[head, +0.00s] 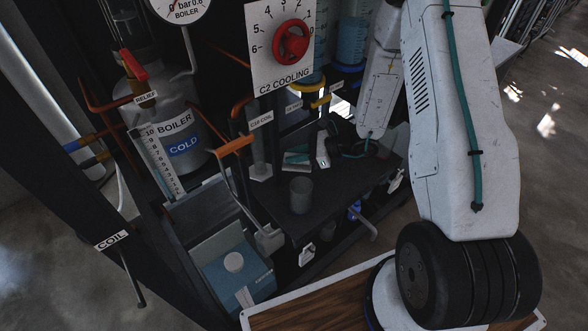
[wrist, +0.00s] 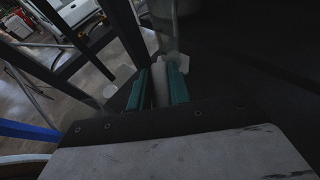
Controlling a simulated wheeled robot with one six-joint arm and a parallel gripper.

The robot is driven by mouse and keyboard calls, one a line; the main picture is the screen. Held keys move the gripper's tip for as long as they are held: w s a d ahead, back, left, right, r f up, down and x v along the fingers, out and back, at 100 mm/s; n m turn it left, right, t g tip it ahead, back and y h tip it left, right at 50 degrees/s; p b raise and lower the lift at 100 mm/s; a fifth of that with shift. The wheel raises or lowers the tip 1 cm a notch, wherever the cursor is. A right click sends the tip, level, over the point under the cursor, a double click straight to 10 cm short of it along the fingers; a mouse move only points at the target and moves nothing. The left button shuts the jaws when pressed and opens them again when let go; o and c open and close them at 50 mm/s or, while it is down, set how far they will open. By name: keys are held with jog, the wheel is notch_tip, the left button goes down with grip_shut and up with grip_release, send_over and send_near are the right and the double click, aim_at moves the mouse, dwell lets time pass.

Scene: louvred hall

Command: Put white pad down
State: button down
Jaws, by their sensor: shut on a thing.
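My gripper (head: 294,160) is low over the dark shelf (head: 345,190) in the head view, with its teal fingers pointing left. It is shut on the white pad (head: 298,156), a small pale strip between the fingers. In the wrist view the pad (wrist: 160,85) shows between the two teal fingers (wrist: 158,90). I cannot tell whether the pad touches the shelf. Its far end is hard to make out in the dim light.
A grey cup (head: 301,196) stands on the shelf in front of my gripper. An orange-handled lever (head: 232,146) and the labelled boiler (head: 175,125) are to the left. The C2 COOLING panel (head: 282,45) with its red knob is above.

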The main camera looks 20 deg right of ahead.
aim_at(295, 170)
jog(key=shift+a+f, duration=0.1)
jog(key=shift+f, duration=3.3)
jog(key=shift+f, duration=0.15)
jog(key=c, duration=1.3)
grip_release()
